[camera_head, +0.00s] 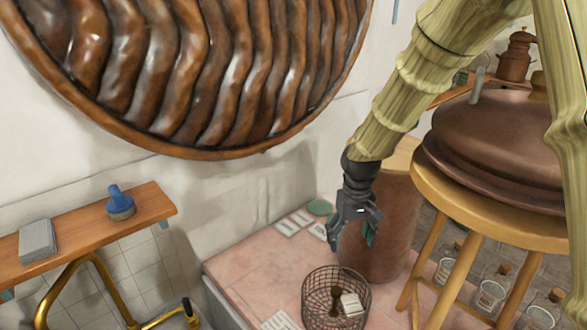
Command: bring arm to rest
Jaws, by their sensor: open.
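My gripper (352,237) hangs from the end of my bamboo-like arm, right of the middle of the view. Its dark teal fingers point down and stand apart, with nothing seen between them. It shows above a wire basket (312,297) and in front of a brown cylindrical drum (393,235). My arm comes in from the upper right and bends down toward the gripper. I cannot tell the exact gap between the gripper and the drum.
The basket on the pink tiled surface (245,270) holds a pale block (352,304) and a dark item. A copper vessel (500,145) sits on a wooden stool (480,222) at right. Corked jars (490,290) stand below. A wooden shelf (90,238) with a blue-handled brush (120,204) is at left.

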